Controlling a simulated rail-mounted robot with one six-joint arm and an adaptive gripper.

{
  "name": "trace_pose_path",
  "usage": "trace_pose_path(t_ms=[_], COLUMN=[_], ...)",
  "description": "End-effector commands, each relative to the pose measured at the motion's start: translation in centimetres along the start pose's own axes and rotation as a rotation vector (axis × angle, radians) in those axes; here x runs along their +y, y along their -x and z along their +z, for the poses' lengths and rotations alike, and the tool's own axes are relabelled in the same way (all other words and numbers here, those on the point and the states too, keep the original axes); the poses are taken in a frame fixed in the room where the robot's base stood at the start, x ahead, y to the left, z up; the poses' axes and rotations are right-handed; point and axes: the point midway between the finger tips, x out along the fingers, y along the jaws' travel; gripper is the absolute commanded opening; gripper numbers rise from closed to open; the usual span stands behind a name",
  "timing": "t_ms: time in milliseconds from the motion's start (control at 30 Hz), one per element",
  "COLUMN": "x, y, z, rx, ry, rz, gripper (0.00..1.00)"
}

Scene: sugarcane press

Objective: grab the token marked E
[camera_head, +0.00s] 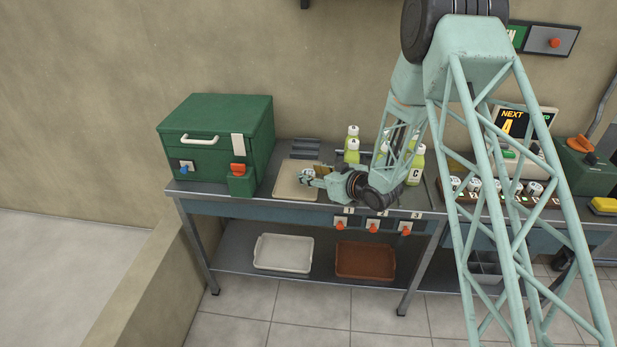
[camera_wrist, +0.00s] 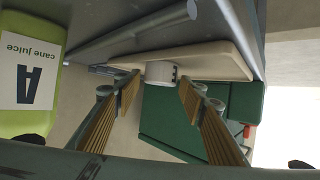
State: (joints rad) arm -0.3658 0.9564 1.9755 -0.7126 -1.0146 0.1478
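A white token (camera_wrist: 160,72) stands at the edge of the beige board (camera_wrist: 222,56) in the wrist view. Dark marks show on its right side, but I cannot read a letter. My gripper (camera_wrist: 157,92) is open, with one ribbed finger on either side of the token and a gap visible to each. In the head view my gripper (camera_head: 312,178) is low over the beige board (camera_head: 290,188), and the token there is mostly hidden by it. Several white tokens (camera_head: 474,185) sit in a dark rack at the right; their letters are too small to read.
A green box (camera_head: 215,140) stands left of the board. Green juice bottles (camera_head: 352,150) stand close behind and right of my gripper; one labelled A (camera_wrist: 30,85) is near in the wrist view. A white tray (camera_head: 284,253) and a brown tray (camera_head: 365,260) are on the lower shelf.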

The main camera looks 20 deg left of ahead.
Motion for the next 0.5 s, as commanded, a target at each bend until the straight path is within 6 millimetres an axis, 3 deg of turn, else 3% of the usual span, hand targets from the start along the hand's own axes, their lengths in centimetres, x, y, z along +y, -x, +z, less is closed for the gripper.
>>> trace_pose_path(t_ms=[200,500], x=[0.00,0.00], y=[0.00,0.02], z=[0.01,-0.05], rx=[0.000,0.000], ry=[0.000,0.000], rz=[0.000,0.000], gripper=[0.19,0.19])
